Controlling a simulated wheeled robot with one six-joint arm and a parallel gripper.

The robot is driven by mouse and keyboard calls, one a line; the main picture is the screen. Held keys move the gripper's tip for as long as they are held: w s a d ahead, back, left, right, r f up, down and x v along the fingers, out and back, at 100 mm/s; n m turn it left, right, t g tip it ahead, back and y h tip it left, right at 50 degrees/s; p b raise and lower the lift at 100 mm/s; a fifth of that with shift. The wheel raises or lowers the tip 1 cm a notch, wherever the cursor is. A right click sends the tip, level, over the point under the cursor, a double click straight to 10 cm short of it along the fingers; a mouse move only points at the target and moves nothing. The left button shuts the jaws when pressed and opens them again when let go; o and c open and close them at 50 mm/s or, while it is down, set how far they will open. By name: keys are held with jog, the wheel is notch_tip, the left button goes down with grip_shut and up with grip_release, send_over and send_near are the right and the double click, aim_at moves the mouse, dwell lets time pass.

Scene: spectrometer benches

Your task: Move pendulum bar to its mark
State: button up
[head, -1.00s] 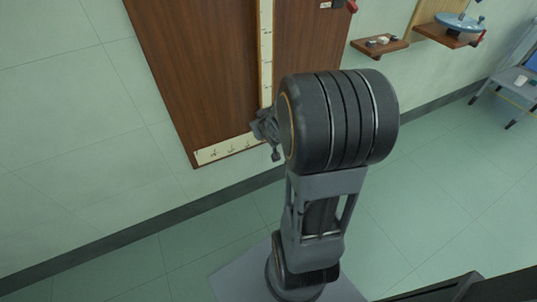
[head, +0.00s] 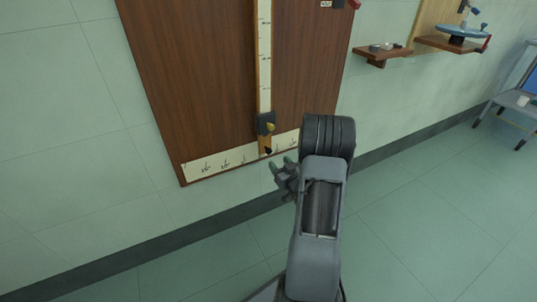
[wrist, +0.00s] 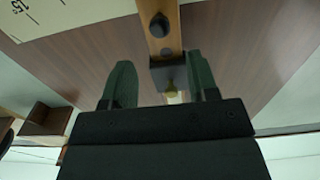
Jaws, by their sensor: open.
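The pendulum bar (head: 265,88) is a narrow wooden bar with a pale scale strip, hanging nearly upright on a brown board. A dark block (head: 265,117) with a brass knob sits low on it, and a black knob (head: 267,150) is near its lower end. My gripper (head: 282,164) is open and empty, just below and right of that end. In the wrist view, its two green fingers stand apart (wrist: 162,84), with the bar (wrist: 153,8) and dark block (wrist: 180,70) showing between them, farther off. A white marked strip (head: 205,166) crosses the board's bottom; I cannot tell which mark is meant.
The brown board (head: 200,80) is on the pale green wall. To its right are a small wooden shelf (head: 383,54) with small items and another shelf with a blue disc (head: 460,30). A blue-grey chair (head: 515,106) stands far right. The floor is clear.

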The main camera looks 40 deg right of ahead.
aim_at(270, 152)
jog(key=w, duration=0.3)
jog(key=w+b, duration=0.1)
jog(key=w, duration=0.2)
jog(key=w+d+b, duration=0.1)
jog(key=w, duration=0.2)
grip_shut()
dwell(0.4)
